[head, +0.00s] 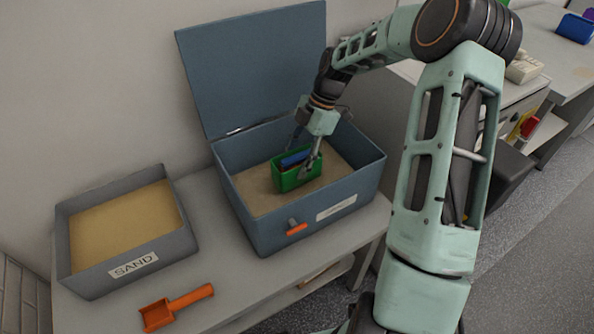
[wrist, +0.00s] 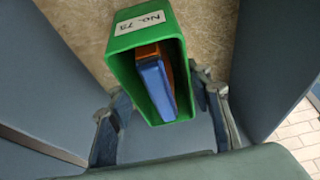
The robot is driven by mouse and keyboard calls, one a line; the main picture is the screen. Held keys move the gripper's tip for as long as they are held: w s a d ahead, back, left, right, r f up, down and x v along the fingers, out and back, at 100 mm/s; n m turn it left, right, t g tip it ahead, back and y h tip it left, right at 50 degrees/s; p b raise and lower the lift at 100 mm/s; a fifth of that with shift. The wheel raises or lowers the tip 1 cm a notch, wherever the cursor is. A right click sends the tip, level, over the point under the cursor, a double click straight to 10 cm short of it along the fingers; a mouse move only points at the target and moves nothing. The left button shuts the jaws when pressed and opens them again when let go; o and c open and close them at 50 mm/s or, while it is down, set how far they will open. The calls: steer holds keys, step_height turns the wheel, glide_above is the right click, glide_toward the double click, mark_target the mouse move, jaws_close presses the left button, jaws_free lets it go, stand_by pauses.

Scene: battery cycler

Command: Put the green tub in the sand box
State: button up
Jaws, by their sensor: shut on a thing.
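The green tub (head: 288,182) is inside the blue-grey lidded box (head: 272,238), over its sandy floor (head: 257,199). In the wrist view the green tub (wrist: 124,62) has a white label and holds a blue block-like thing (wrist: 156,88) with an orange one beside it. My gripper (head: 299,163) is shut on the tub, with a finger at either side; its fingers also show in the wrist view (wrist: 163,112). I cannot tell whether the tub's base touches the sand. The box's lid (head: 253,65) stands open at the back.
An open grey tray marked SAND (head: 133,262), full of sand, stands to the left. An orange scoop (head: 177,306) lies on the bench in front of it. The box's front has an orange-handled latch (head: 297,229). Its walls surround my gripper closely.

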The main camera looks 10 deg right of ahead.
steer(key=shift+f, duration=1.6)
steer(key=shift+f+b, duration=0.25)
steer(key=shift+b, duration=0.1)
steer(key=o, duration=1.6)
steer(key=p+v, duration=0.2)
steer(key=v, duration=1)
steer(key=shift+r, duration=0.3)
